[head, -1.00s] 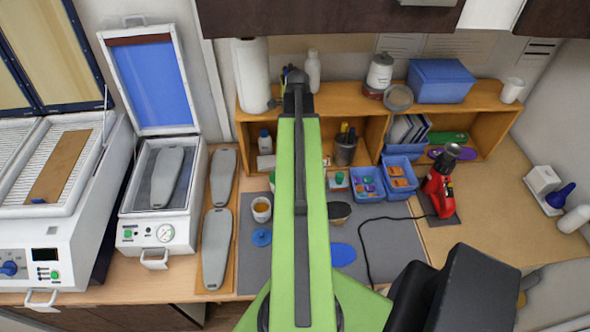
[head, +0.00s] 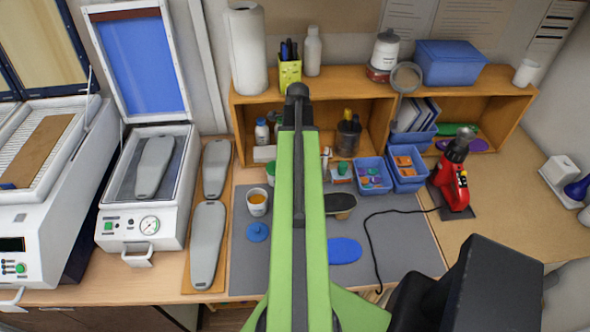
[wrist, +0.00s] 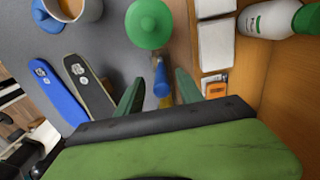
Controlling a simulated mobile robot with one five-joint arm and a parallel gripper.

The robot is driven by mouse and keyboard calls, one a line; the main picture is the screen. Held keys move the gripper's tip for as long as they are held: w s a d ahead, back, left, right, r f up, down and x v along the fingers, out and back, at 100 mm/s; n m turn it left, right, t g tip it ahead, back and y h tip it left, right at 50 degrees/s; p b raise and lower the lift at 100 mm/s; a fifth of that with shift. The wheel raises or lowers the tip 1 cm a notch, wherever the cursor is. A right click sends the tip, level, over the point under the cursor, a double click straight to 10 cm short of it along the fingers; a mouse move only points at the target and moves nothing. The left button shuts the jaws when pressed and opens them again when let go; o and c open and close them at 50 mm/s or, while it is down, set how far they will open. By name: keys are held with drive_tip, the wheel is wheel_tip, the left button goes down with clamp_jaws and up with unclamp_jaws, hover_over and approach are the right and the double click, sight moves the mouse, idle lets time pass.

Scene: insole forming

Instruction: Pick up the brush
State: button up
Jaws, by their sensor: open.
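My gripper (wrist: 159,80) is open in the wrist view, with its two green fingers apart. A slim upright thing (wrist: 162,89), blue with a grey top and some yellow below, shows between the fingers. It may be the brush, but I cannot tell for sure. Whether the fingers touch it is unclear; they are not shut on it. In the head view my green arm hides the gripper and this spot. A green-lidded jar (wrist: 148,24) is just above the fingers in the wrist view.
A mug of amber liquid (head: 257,203) and a blue insole (head: 344,250) are on the grey mat (head: 395,258). A white bottle (wrist: 268,20) and white boxes (wrist: 217,45) are close to the gripper's right. Blue bins (head: 373,174) and the wooden shelf (head: 362,89) are behind.

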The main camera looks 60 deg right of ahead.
drive_tip(key=f+b, duration=0.4)
drive_tip(key=f, duration=0.1)
drive_tip(key=shift+w+f+b, duration=0.15)
drive_tip(key=shift+w+b, duration=0.05)
drive_tip(key=shift+b, duration=0.15)
drive_tip(key=shift+r, duration=0.2)
drive_tip(key=shift+c, duration=0.4)
clamp_jaws()
